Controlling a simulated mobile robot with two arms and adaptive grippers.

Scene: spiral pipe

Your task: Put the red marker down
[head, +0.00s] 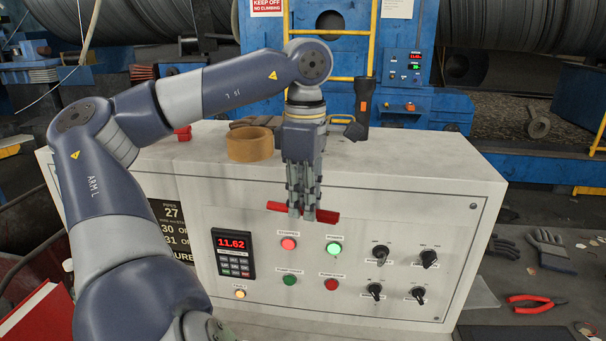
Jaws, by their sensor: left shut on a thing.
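The red marker (329,216) is a short red bar held level between the fingertips of my left gripper (302,212). The gripper points straight down and is shut on the marker near its middle, with red showing on both sides. In the picture they overlap the upper front face of the white control cabinet (400,185), just above its green and red lights. I cannot tell how far in front of the panel the marker is. My right gripper is not in view.
On the cabinet's top are a roll of brown tape (250,144), a black-and-orange flashlight (361,108) and a small red object (183,133). The top's right part is clear. Right of the cabinet lie red-handled pliers (535,300) and grey gloves (548,248).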

